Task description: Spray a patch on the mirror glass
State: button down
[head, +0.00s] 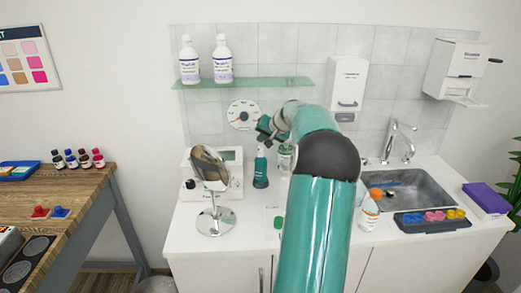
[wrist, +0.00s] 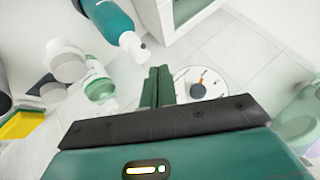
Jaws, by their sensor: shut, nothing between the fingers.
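The round tilted mirror (head: 209,166) stands on a silver base on the white counter, left of my arm in the head view. I cannot make it out in the wrist view. A teal spray bottle (head: 260,170) stands upright on the counter, right of the mirror. In the wrist view the teal bottle (wrist: 110,17) shows its pale nozzle, beyond and left of my fingers, apart from them. My gripper (head: 262,131) is above the bottle in the head view. In the wrist view my gripper (wrist: 158,86) has its green fingers shut together and empty.
A white device (head: 231,158) stands behind the mirror. A round dial (head: 243,114) hangs on the tiled wall. A glass shelf (head: 244,83) holds two white bottles. An orange-capped bottle (head: 369,212), a sink (head: 410,190) and a tray (head: 432,219) lie to the right.

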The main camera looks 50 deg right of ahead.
jog(key=shift+r, duration=0.2)
jog(key=shift+r, duration=2.9)
